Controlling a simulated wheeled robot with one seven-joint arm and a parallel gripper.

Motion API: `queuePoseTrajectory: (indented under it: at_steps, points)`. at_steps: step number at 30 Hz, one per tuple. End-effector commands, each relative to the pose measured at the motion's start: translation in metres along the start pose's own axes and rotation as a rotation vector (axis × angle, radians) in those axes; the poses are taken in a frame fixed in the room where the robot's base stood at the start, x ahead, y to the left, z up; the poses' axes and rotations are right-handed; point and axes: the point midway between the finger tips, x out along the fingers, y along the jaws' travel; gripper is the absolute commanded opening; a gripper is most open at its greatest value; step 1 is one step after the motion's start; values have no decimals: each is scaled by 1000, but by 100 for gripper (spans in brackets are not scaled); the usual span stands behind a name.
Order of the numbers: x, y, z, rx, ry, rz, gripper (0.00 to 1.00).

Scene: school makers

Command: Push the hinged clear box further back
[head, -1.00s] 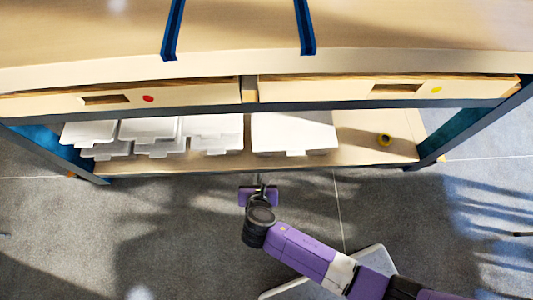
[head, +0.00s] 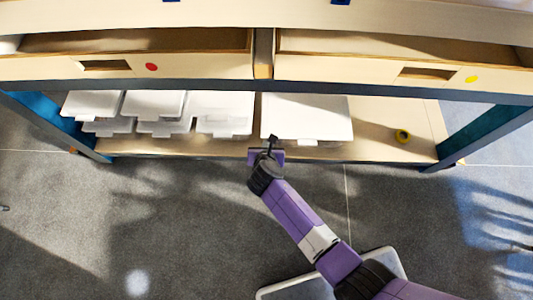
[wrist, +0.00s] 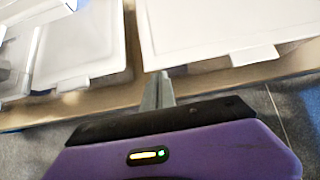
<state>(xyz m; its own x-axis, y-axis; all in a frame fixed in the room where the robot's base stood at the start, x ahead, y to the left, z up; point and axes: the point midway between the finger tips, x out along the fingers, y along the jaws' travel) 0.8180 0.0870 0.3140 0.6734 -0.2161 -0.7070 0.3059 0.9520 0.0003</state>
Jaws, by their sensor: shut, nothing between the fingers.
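Several pale boxes with white lids and front tabs sit on the lower shelf (head: 385,148). The widest box (head: 307,115) is the rightmost; its flat white lid (wrist: 205,30) and front tab also show in the wrist view. Narrower boxes (head: 222,108) stand to its left, with see-through parts visible in the wrist view (wrist: 38,12). I cannot tell for certain which is the hinged clear box. My gripper (head: 272,140) is shut and empty at the shelf's front edge. Its fingertips (wrist: 158,80) are at the widest box's front left corner; contact is unclear.
Above are two wooden drawers with a red dot (head: 151,67) and a yellow dot (head: 471,79). A blue leg (head: 478,138) bounds the right side. Grey floor is open in front.

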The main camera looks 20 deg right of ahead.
Motion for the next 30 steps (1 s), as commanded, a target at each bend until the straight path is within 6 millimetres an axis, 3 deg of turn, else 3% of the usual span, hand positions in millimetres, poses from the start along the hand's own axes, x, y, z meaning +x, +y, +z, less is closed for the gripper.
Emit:
queuePoseTrajectory:
  at_steps: [17,30]
  points:
    - [8,0,7,2,2,-2,0]
    - [50,-1,48,5,2,-4,0]
